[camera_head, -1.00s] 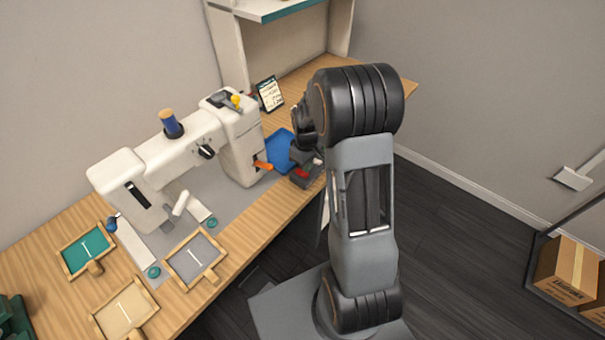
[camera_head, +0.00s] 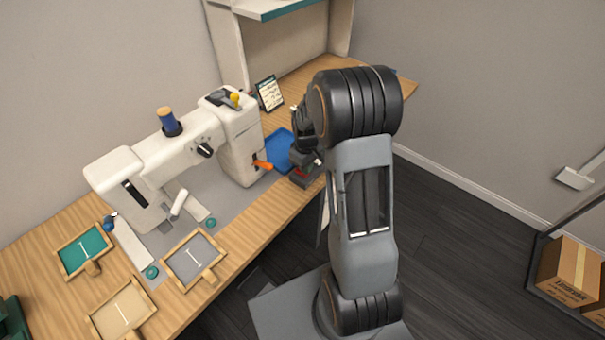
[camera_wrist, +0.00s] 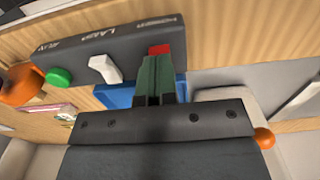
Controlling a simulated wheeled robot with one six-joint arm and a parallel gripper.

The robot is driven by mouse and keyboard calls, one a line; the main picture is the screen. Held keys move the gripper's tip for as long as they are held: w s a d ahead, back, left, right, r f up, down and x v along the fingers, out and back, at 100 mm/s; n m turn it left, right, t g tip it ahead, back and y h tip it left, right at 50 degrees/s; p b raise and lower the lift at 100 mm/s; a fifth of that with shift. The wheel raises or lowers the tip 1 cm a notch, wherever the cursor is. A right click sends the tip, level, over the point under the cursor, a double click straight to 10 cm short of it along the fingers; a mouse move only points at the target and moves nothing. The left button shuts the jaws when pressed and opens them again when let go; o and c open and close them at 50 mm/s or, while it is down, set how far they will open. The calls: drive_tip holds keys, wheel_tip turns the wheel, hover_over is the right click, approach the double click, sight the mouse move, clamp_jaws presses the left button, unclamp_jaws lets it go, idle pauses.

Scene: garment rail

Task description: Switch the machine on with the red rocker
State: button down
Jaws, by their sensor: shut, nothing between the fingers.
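The sewing machine (camera_head: 185,145) stands on the wooden table. A dark switch box (camera_head: 304,179) sits at the table's front edge, right of the machine. In the wrist view the box (camera_wrist: 125,47) carries the labels POWER, LAMP and RUN. The red rocker (camera_wrist: 160,49) is under POWER, a white rocker (camera_wrist: 104,68) under LAMP and a green button (camera_wrist: 58,77) near RUN. My gripper (camera_wrist: 156,60) is shut and empty, its tips right at the red rocker and covering part of it. Whether they touch it, I cannot tell.
A blue tray (camera_head: 279,152) lies between the machine and the box. An orange lever (camera_head: 263,165) sticks out of the machine. A small card stand (camera_head: 269,94) is behind. Several framed pieces lie at the table's left. Cardboard boxes (camera_head: 570,270) stand on a rack at right.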

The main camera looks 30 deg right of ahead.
drive_tip(key=shift+f+b, duration=0.4)
drive_tip(key=shift+f, duration=0.2)
idle(0.3)
drive_tip(key=shift+r+p, duration=2.65)
drive_tip(key=shift+r, duration=0.9)
